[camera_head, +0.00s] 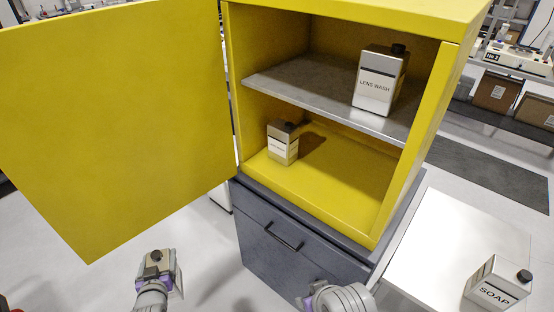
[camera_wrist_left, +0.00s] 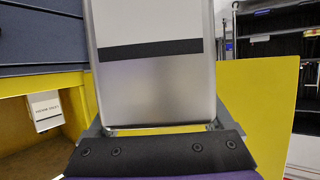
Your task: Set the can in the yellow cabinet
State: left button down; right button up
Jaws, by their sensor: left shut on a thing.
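My left gripper (camera_head: 158,275) is shut on a metal can (camera_head: 157,259) with a dark cap, low in front of the open cabinet door. In the left wrist view the can (camera_wrist_left: 155,85) fills the middle, with a pale label and dark band. The yellow cabinet (camera_head: 452,75) stands open, its door (camera_head: 110,120) swung left. A LENS WASH can (camera_head: 378,85) stands on its grey shelf, and a smaller can (camera_head: 283,146) stands on the yellow floor below. My right arm's end shows at the bottom edge; its jaws cannot be made out.
The cabinet sits on a dark grey drawer unit (camera_head: 290,240) with a black handle. A SOAP can (camera_head: 497,284) stands on a white table (camera_head: 430,235) at the right. The lower compartment has free floor right of the small can. The open door bounds the left side.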

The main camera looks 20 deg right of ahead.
aim_at(348, 196)
jog(key=j+z, duration=0.15)
jog(key=z, duration=0.2)
jog(key=i+j+z, duration=0.1)
jog(key=z, duration=0.25)
jog(key=j+z, duration=0.35)
jog(key=i+l, duration=0.05)
